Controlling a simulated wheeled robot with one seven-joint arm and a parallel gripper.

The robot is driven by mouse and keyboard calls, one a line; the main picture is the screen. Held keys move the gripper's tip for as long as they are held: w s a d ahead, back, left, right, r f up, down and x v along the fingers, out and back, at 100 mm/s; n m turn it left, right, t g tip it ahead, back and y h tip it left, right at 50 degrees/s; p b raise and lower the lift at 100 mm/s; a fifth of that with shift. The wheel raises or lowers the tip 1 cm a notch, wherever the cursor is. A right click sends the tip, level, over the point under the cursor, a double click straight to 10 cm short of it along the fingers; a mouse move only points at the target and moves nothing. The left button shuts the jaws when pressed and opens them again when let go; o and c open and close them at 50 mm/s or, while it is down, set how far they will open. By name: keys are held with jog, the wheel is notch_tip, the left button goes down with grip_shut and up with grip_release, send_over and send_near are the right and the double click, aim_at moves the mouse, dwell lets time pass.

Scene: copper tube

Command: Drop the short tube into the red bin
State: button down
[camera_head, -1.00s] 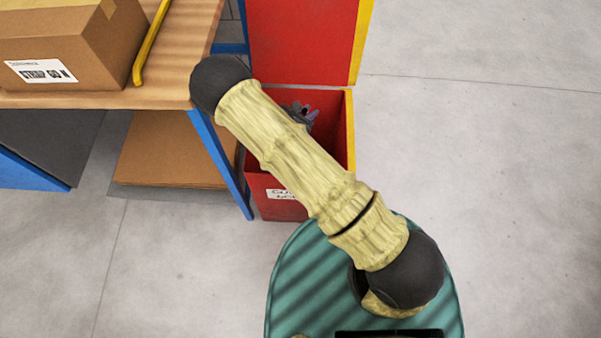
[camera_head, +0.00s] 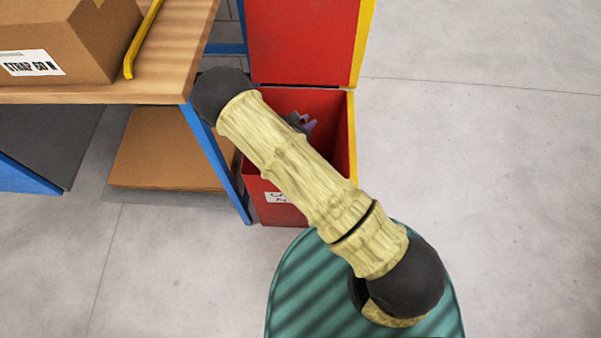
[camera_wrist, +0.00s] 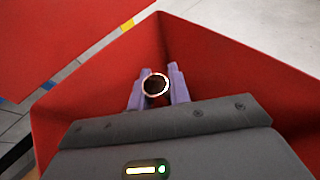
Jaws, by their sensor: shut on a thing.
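The red bin (camera_head: 283,213) stands on the floor, open at the top, with a white label on its front. My gripper (camera_head: 303,123) is over or inside the bin's opening, partly hidden behind my arm. In the wrist view my gripper (camera_wrist: 154,88) has its two purple fingers shut on the short tube (camera_wrist: 155,84). The tube is seen end-on as a bright ring with a dark hollow. Red bin walls (camera_wrist: 215,58) surround the fingers in that view. The tube cannot be made out in the head view, and its lower part is hidden.
A wooden table (camera_head: 160,75) with blue legs stands left of the bin, close to my arm. It carries a cardboard box (camera_head: 85,45) and a yellow bar (camera_head: 143,40). A red panel (camera_head: 305,40) with a yellow edge rises behind the bin. The floor at right is clear.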

jog(key=shift+f, duration=0.55)
jog(key=c, duration=1.2)
grip_release()
jog(key=shift+c, duration=0.2)
jog(key=shift+s+r, duration=0.1)
jog(key=p+v, duration=0.2)
jog(key=v, duration=1.5)
jog(key=shift+r, duration=0.15)
